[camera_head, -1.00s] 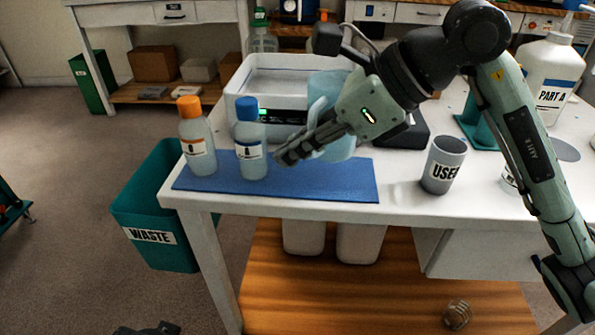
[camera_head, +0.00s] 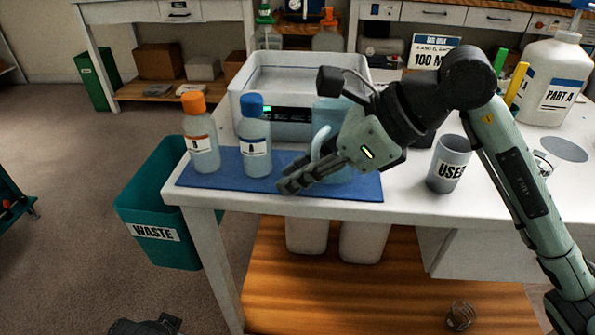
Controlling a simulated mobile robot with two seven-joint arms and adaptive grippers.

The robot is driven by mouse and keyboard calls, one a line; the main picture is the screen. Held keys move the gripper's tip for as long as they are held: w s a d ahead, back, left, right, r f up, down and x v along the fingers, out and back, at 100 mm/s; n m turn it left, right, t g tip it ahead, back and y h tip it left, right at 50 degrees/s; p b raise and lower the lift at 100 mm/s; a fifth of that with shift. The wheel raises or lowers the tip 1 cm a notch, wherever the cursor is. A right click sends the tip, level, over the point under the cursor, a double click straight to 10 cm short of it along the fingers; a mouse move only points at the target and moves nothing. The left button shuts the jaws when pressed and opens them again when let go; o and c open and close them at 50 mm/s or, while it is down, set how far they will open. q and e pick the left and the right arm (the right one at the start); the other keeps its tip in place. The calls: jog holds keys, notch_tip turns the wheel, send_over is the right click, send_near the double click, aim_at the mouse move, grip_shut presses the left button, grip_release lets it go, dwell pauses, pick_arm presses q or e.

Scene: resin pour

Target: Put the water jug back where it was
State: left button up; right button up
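The pale blue, see-through water jug (camera_head: 331,112) is upright over the right part of the blue mat (camera_head: 225,185), partly hidden behind my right gripper. Its base is mostly hidden, so I cannot tell for sure whether it touches the mat. My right gripper (camera_head: 287,177) reaches in from the right, its fingers around the lower part of the jug's handle (camera_head: 321,140); they look shut on it. A dark piece at the bottom left edge appears to be my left gripper (camera_head: 146,327), mostly cut off.
Orange-capped (camera_head: 201,140) and blue-capped (camera_head: 254,145) bottles stand on the mat left of the jug. A white machine (camera_head: 300,75) is behind. A grey USED cup (camera_head: 447,165) and a PART A jug (camera_head: 548,80) stand right. A teal WASTE bin (camera_head: 155,232) is on the floor.

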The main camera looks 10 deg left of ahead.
pick_arm(q)
jog(key=shift+s+a+f, duration=0.1)
jog(key=shift+f, duration=0.1)
pick_arm(e)
jog(key=shift+o, duration=0.4)
jog(key=shift+r, duration=0.2)
jog(key=v, duration=0.2)
jog(key=shift+d+r, duration=0.2)
jog(key=shift+d, duration=0.05)
pick_arm(q)
jog(key=shift+f, duration=0.1)
pick_arm(e)
jog(key=v, duration=0.9)
jog(key=shift+d+r, duration=0.1)
